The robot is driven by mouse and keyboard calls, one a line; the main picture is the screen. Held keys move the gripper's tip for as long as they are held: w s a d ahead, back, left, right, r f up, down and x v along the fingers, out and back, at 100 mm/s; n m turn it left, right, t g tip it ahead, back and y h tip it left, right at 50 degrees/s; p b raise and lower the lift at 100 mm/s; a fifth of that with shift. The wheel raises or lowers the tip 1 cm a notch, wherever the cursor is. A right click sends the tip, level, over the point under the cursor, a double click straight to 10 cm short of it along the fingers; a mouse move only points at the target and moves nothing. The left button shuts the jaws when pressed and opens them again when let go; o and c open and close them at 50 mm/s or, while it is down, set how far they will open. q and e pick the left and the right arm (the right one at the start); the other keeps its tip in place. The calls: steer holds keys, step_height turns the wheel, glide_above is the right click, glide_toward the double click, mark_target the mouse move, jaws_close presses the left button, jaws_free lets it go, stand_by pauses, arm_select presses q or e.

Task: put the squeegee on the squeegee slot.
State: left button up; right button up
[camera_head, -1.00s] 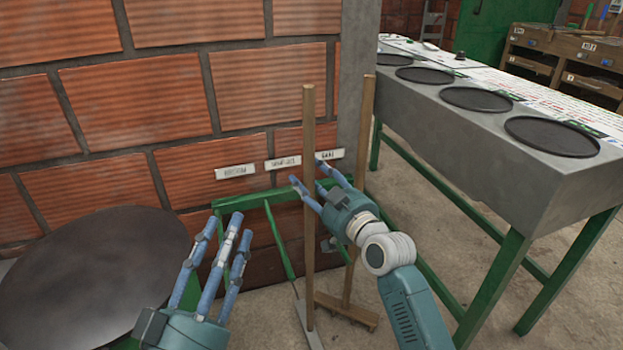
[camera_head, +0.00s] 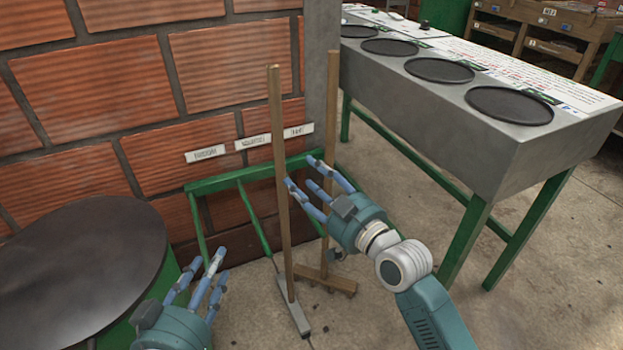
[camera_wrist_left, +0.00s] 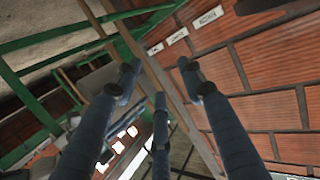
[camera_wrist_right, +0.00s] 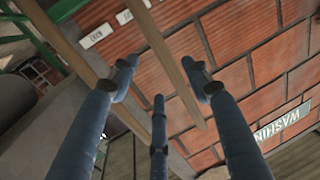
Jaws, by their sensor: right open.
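The squeegee (camera_head: 281,190), a long wooden pole with a flat grey head (camera_head: 293,318), stands nearly upright with its head low by the floor, in front of the green rack (camera_head: 230,181). Three white labels on the wall mark the rack; the middle one (camera_head: 252,142) seems to read squeegee. My right gripper (camera_head: 304,172) is open, its fingertips just right of the squeegee pole; contact is unclear. Two poles cross the right wrist view. My left gripper (camera_head: 207,263) is open and empty, lower left of the squeegee. The slot itself is hard to make out.
A second wooden-handled tool (camera_head: 330,110) with a wooden crossbar stands right behind the squeegee. A grey counter (camera_head: 440,110) with round black plates is at the right. A dark round disc (camera_head: 80,265) is at the left. Brick wall stands behind; floor is clear at lower right.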

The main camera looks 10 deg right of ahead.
steer(key=s+d+f+m+h, duration=0.1)
steer(key=s+d+f+h, duration=0.2)
steer(key=s, duration=0.5)
steer(key=s+d+f+m+g+h, duration=0.1)
steer(key=s+d+f, duration=0.3)
steer(key=s, duration=0.4)
steer(key=shift+s+d+f+m+h, duration=0.25)
steer(key=shift+d+f+m+h, duration=0.25)
steer(key=shift+h, duration=0.4)
steer(key=shift+a+p, duration=0.2)
steer(key=shift+p, duration=0.15)
